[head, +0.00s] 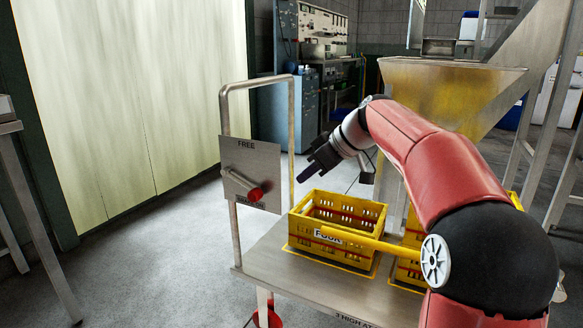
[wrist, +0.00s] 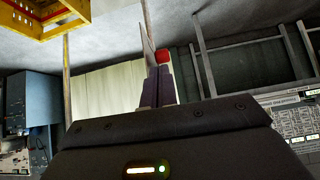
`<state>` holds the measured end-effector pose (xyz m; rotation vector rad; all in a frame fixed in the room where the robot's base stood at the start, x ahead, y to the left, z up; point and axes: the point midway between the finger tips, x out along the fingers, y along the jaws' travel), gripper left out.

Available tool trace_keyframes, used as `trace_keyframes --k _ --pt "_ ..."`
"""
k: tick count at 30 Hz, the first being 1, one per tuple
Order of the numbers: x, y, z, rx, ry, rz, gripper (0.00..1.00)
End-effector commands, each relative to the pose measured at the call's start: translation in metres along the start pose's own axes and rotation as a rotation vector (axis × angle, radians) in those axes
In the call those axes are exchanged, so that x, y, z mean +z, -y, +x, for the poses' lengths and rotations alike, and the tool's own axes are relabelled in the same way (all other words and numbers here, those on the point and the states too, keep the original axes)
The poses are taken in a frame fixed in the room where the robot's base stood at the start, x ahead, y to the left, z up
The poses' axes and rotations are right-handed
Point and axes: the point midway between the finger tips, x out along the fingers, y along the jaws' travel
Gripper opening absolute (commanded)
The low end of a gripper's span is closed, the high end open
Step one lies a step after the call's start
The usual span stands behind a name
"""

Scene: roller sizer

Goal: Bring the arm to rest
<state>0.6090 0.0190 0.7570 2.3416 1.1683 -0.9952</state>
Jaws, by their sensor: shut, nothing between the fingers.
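My gripper (head: 311,170) is shut and empty in the head view, at the end of my raised red arm. It hangs above and behind the yellow crate, to the right of the lever plate. Its dark fingers also show in the wrist view (wrist: 157,86), close together. The lever plate (head: 262,160) reads FREE at the top, and its lower label is partly covered by the red-knobbed lever (head: 243,185). The lever slants down to the right, its red knob near the lower label. In the wrist view the red knob (wrist: 163,56) shows beyond the fingers.
A yellow crate (head: 310,251) marked FOUR stands on the metal cart top (head: 268,258). More yellow crate shows to the right, partly behind my arm. A yellow hopper (head: 440,90) stands behind my arm. Open floor lies at the left.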

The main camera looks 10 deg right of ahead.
Motion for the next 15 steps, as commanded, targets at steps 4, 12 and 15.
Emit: trace_keyframes --k 4,12,15 --pt "0.004 0.046 -0.012 0.053 0.1 0.091 0.0" --pt "0.074 0.155 -0.058 0.294 0.278 0.396 0.0" --pt "0.111 0.189 -0.074 0.384 0.294 0.504 0.0"
